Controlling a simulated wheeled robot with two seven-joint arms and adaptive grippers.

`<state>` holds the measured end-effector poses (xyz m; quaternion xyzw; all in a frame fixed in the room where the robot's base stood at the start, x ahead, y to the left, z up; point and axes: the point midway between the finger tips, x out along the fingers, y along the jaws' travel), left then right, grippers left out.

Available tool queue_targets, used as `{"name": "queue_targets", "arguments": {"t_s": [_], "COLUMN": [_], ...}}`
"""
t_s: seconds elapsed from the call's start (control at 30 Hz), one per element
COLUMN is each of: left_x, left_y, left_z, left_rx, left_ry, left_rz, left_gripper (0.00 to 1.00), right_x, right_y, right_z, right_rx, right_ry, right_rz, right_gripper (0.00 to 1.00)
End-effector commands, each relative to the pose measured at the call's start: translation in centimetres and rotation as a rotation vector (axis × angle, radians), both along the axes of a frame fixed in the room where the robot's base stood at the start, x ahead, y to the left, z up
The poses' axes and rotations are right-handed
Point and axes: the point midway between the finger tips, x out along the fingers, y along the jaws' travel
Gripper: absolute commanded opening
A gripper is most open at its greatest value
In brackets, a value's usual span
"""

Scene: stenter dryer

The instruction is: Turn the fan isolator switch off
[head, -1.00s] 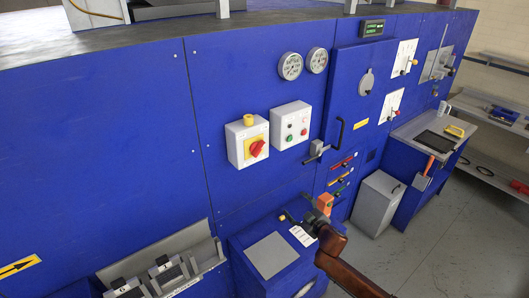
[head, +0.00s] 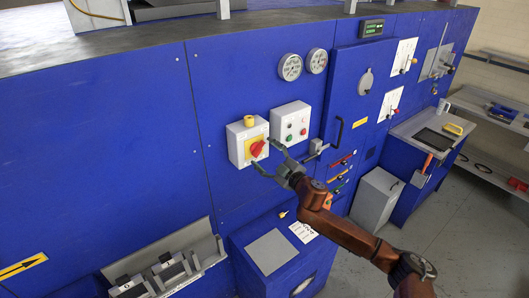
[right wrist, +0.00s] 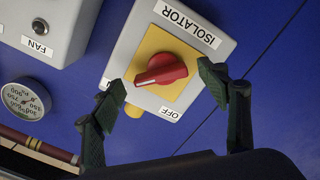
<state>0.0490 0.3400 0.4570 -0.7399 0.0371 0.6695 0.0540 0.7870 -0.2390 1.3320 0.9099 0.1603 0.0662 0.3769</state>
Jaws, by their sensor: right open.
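The isolator switch is a red rotary knob (head: 257,148) on a yellow plate, on a white box (head: 236,146) on the blue machine wall. In the right wrist view the knob (right wrist: 161,69) lies crosswise, slightly tilted, between my fingers. The box reads ISOLATOR, upside down there; an OFF label (right wrist: 169,114) shows at its lower edge. Another label is mostly hidden behind the left finger. My right gripper (head: 262,154) is open in front of the box, its fingers (right wrist: 161,80) on either side of the knob, with no clear contact visible. My left gripper is out of view.
A white button box (head: 290,123) is close on the right, with a FAN label (right wrist: 37,46) in the wrist view. Gauges (head: 290,67) sit above. A black door handle (head: 338,131) and a blue cabinet (head: 240,263) are nearby. Wall left of the isolator is clear.

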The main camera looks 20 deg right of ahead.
Motion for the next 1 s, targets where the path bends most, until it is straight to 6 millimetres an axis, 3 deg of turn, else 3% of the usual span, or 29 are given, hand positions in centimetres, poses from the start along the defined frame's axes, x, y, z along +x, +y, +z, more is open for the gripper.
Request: {"name": "queue_targets", "arguments": {"t_s": [0.37,0.9,1.0], "left_x": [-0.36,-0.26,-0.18], "left_y": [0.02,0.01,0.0], "left_z": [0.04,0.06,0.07], "left_rx": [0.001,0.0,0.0], "left_ry": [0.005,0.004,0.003], "left_rz": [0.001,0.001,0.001], "left_gripper": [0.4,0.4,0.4], "right_x": [0.52,0.49,0.49], "right_y": [0.17,0.1,-0.12], "right_z": [-0.03,-0.01,-0.01], "right_rx": [0.0,0.0,-0.001], "right_ry": [0.0,0.001,0.0], "right_rz": [0.0,-0.001,0.0], "right_gripper": [0.67,0.3,0.26]}}
